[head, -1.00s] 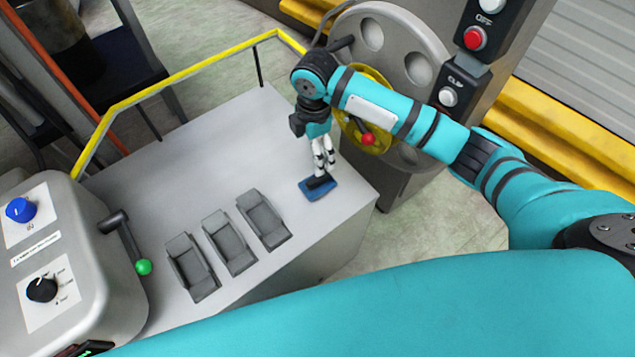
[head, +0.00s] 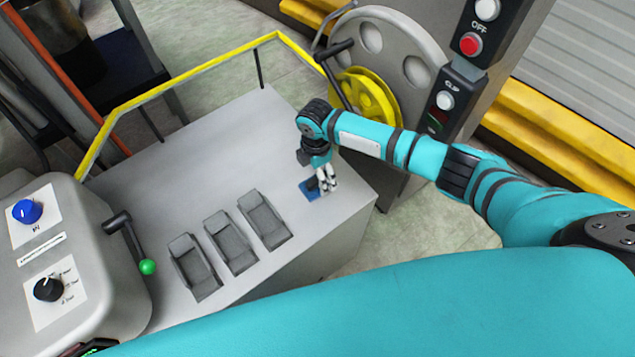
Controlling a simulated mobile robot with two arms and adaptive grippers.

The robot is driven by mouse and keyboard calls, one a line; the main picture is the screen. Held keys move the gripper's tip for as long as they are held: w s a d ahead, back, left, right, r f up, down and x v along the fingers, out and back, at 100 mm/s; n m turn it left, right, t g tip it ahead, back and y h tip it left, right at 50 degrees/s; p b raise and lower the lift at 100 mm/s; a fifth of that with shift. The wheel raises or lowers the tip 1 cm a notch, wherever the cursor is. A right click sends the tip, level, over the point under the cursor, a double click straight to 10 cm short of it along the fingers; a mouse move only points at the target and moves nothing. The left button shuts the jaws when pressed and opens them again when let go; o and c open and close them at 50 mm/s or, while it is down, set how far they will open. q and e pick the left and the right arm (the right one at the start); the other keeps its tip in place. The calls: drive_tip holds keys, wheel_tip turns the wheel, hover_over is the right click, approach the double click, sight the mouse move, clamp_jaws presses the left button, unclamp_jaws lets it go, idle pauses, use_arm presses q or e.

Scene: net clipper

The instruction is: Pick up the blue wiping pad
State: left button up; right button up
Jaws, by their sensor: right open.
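The blue wiping pad (head: 308,190) lies on the grey platform top near its right edge. It has a blue base and a dark handle, and much of it is hidden behind my right gripper. My right gripper (head: 326,187) points down over the pad with its white fingers open, close around or beside the dark handle; I cannot tell whether they touch it. My left gripper is not in the view.
Several grey pedals, such as the middle one (head: 230,242), stand on the platform (head: 190,158) left of the pad. A yellow rail (head: 190,77) borders the back. A wheel (head: 385,60) and a button column (head: 455,85) stand right. A green-knobbed lever (head: 147,266) is left.

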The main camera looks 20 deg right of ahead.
wheel_tip(320, 180, down, 4)
drive_tip(key=shift+s+d+f, duration=0.1)
drive_tip(key=shift+s+f, duration=0.05)
drive_tip(key=shift+f, duration=0.05)
drive_tip(key=shift+c, duration=0.3)
drive_tip(key=c, duration=1.2)
drive_tip(key=shift+r, duration=0.1)
drive_tip(key=shift+c, duration=0.2)
drive_tip(key=shift+r, duration=1.5)
drive_tip(key=shift+s+a+r, duration=0.2)
drive_tip(key=shift+s+a, duration=0.15)
drive_tip(key=shift+s, duration=0.25)
drive_tip(key=s+a, duration=0.2)
drive_tip(key=s, duration=0.2)
drive_tip(key=s+a+r+b, duration=0.1)
drive_tip(key=s+a, duration=0.1)
drive_tip(key=s, duration=0.2)
drive_tip(key=s+a, duration=0.3)
drive_tip(key=s, duration=0.2)
drive_tip(key=shift+r+b, duration=0.25)
drive_tip(key=shift+b, duration=0.1)
